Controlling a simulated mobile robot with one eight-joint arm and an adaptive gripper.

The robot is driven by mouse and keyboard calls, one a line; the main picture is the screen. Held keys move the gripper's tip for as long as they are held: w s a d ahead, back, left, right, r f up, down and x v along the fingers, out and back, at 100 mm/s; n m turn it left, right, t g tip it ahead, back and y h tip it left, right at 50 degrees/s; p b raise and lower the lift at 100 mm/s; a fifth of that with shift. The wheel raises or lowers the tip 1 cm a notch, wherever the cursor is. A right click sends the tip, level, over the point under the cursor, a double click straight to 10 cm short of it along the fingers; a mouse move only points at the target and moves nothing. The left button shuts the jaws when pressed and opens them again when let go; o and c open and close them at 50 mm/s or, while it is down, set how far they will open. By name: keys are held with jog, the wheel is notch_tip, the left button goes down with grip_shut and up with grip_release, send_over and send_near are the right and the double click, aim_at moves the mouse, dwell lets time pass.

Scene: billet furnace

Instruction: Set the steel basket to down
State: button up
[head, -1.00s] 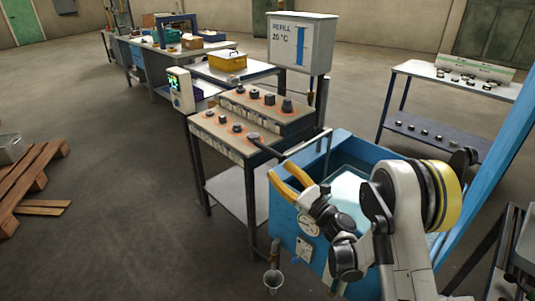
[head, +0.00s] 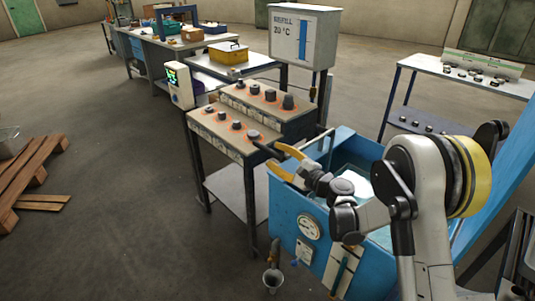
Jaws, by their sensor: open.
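My gripper (head: 273,155) has two yellow fingers and is open, at the left rim of the blue water tank (head: 288,215). A dark bar-like handle (head: 266,149) reaches from the front of the workbench toward the fingers. Its end lies at or between them; I cannot tell whether they touch. A thin grey bar (head: 318,138) rises over the tank's back left edge. I cannot make out the steel basket clearly. A pale patch (head: 356,186) shows inside the tank, partly behind my wrist, and I cannot tell whether it is the basket or the water.
A bench (head: 214,143) with several dark parts on orange-marked spots stands left of the tank. A refill box (head: 304,38) stands behind it. A pallet (head: 30,170) lies at left; the floor between is clear.

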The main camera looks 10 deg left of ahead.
aim_at(267, 150)
jog(key=shift+b+x, duration=0.45)
jog(key=shift+x, duration=1.55)
grip_shut()
notch_tip(267, 150, down, 5)
jog(key=shift+r, duration=0.1)
grip_release()
jog(key=v, duration=1.2)
